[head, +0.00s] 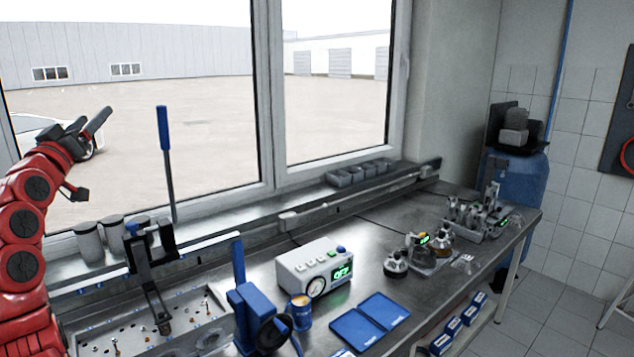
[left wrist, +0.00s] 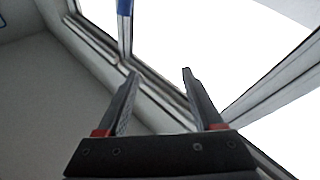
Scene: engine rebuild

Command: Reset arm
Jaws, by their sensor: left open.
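My left arm is red and comes in from the left in the head view. My left gripper (head: 92,122) is raised in front of the window, above the left end of the bench, with nothing in it. In the left wrist view my left gripper (left wrist: 158,75) has its two dark fingers spread apart, with only the window frame and bright glass beyond them. My right gripper is not in the head view.
A blue-handled lever (head: 163,130) stands upright right of my left gripper. Below are a perforated tray (head: 190,325) and grey cylinders (head: 88,243). A control box (head: 312,268), blue trays (head: 370,320) and tools (head: 480,215) occupy the metal bench (head: 375,225).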

